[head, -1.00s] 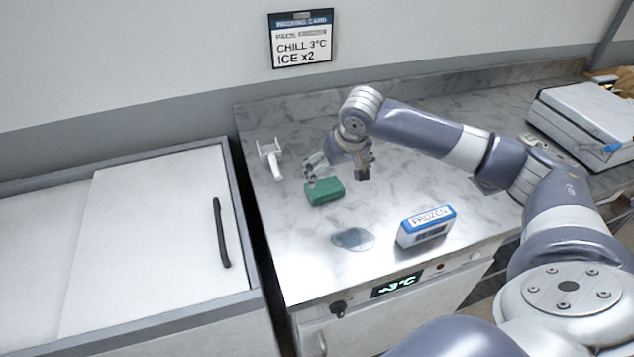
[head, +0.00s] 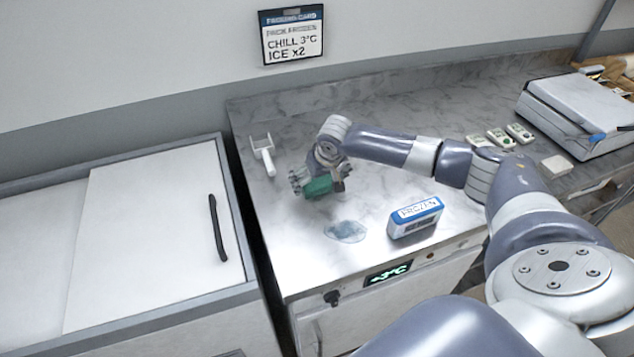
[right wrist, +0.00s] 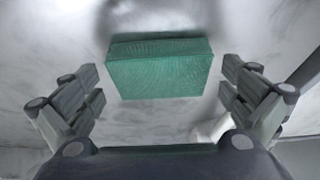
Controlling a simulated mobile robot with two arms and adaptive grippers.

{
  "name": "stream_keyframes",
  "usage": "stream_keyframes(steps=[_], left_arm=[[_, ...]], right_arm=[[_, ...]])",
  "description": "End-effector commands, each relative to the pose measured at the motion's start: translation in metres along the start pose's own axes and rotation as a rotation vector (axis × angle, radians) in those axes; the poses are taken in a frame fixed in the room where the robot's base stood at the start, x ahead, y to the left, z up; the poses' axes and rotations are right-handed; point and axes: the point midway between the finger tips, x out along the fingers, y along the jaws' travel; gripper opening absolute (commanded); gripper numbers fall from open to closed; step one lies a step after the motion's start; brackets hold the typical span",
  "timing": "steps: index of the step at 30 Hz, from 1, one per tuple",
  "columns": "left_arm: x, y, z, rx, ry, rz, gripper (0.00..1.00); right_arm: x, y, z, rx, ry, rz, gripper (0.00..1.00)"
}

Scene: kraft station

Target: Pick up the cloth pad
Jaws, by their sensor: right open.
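The green block-shaped cloth pad (head: 318,187) lies on the metal counter top (head: 290,240) in the head view. It shows whole in the right wrist view (right wrist: 160,72), between the open fingers with a gap on each side. My right gripper (head: 318,183) is at the pad, and its fingers partly hide the pad in the head view. The right gripper (right wrist: 165,95) is open and holds nothing. I cannot tell how high its fingertips are above the counter. My left gripper is not in view.
A white scraper-like tool (head: 264,157) lies left of the pad. A bluish wet patch (head: 345,231) is in front of it. A blue and white box (head: 414,217) stands to the right. A silver case (head: 575,112) stands at the far right. A lidded chest (head: 150,235) is at left.

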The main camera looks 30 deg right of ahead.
Motion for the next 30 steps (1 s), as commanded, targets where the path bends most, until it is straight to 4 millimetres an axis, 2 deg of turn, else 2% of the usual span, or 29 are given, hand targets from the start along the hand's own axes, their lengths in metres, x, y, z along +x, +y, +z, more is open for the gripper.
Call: stream_keyframes(steps=[4,9,23,26,30], left_arm=[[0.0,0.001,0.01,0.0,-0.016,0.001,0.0],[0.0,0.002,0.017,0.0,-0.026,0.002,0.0],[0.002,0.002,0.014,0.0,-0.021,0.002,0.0],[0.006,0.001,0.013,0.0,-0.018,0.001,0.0],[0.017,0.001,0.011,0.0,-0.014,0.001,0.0]], right_arm=[[0.0,0.0,0.0,0.0,0.0,0.0,0.98],[0.0,0.0,0.0,0.0,0.0,0.0,0.61],[-0.003,0.0,-0.001,0.0,0.0,-0.001,0.61],[-0.01,0.0,-0.004,0.0,0.002,-0.001,0.61],[-0.03,0.0,-0.014,0.001,0.005,-0.002,0.61]])
